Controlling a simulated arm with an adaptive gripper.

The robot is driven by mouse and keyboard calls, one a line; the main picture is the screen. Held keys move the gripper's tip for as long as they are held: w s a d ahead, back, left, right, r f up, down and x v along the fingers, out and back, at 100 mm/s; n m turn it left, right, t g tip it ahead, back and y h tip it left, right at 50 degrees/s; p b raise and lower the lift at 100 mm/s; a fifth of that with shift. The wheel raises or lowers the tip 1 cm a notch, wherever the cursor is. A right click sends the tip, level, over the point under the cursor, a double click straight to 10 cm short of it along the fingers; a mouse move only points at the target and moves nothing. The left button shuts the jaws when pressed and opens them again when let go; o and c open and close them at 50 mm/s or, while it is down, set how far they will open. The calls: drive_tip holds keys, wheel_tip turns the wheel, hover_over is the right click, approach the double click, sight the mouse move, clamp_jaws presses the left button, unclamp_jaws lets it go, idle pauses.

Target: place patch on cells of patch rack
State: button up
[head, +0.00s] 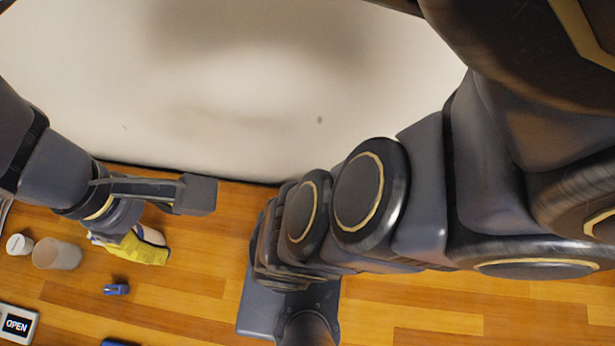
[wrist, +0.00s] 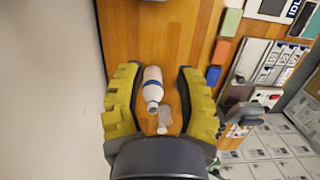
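My gripper (wrist: 160,72) has yellow ridged fingers spread wide apart, with nothing held between them. In the head view its yellow finger (head: 140,248) shows at the lower left, over the wooden surface. In the wrist view, small flat pieces that may be patches lie to the right of the fingers: a green one (wrist: 230,22), an orange one (wrist: 221,51) and a blue one (wrist: 213,75). A grey labelled holder (wrist: 250,60), possibly the patch rack, is further right. I cannot read its labels or tell whether its cells are filled.
A white bottle (wrist: 152,88) and a clear container (wrist: 164,118) appear between the fingers, beyond them. The head view shows a translucent cup (head: 56,254), a white round item (head: 19,244), a blue item (head: 116,289) and an OPEN sign (head: 17,324). A pale wall (head: 240,90) borders the wooden surface.

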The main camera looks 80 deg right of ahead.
drive_tip(key=shift+o, duration=1)
drive_tip(key=shift+s+d+h, duration=0.3)
drive_tip(key=shift+s+d, duration=0.25)
drive_tip(key=shift+d, duration=0.05)
